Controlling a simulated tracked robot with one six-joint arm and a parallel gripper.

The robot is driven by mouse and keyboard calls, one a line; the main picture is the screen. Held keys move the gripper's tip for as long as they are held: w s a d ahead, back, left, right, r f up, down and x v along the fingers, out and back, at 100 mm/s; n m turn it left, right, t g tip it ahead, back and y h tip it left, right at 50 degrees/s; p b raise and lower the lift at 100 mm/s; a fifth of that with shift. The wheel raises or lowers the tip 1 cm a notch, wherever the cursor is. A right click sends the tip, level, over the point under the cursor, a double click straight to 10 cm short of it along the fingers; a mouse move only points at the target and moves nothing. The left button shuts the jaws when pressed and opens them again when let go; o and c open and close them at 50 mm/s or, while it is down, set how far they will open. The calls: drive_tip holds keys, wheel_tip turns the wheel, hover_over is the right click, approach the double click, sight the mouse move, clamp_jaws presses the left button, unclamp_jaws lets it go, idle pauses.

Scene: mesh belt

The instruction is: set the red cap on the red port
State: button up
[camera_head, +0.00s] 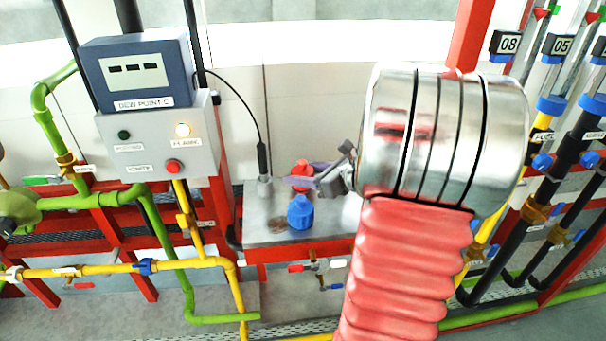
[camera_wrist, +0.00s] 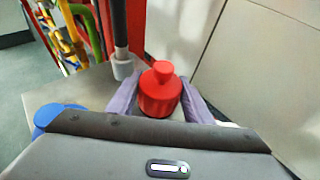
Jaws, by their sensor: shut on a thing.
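The red cap (camera_wrist: 160,95) has a ribbed body and a round knob on top. It stands upright between the two purple fingers of my gripper (camera_wrist: 158,106), which are shut on it. In the head view the cap (camera_head: 301,169) shows beyond a purple finger of my gripper (camera_head: 303,182), over the grey bench top. The finger covers part of it. I cannot make out a separate red port; whether one is under the cap is hidden. I cannot tell whether the cap touches anything below.
A blue capped piece (camera_head: 300,213) stands close in front of my gripper on the grey bench (camera_head: 262,232). A grey socket with a black probe and cable (camera_head: 264,184) stands left of the cap. A dew point box (camera_head: 140,75) and coloured pipes are further left. A wall is behind.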

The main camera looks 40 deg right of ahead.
drive_tip(key=shift+f, duration=0.4)
idle(0.4)
drive_tip(key=o, duration=0.8)
drive_tip(key=shift+c, duration=0.2)
drive_tip(key=shift+s, duration=0.1)
drive_tip(key=shift+v, duration=5.35)
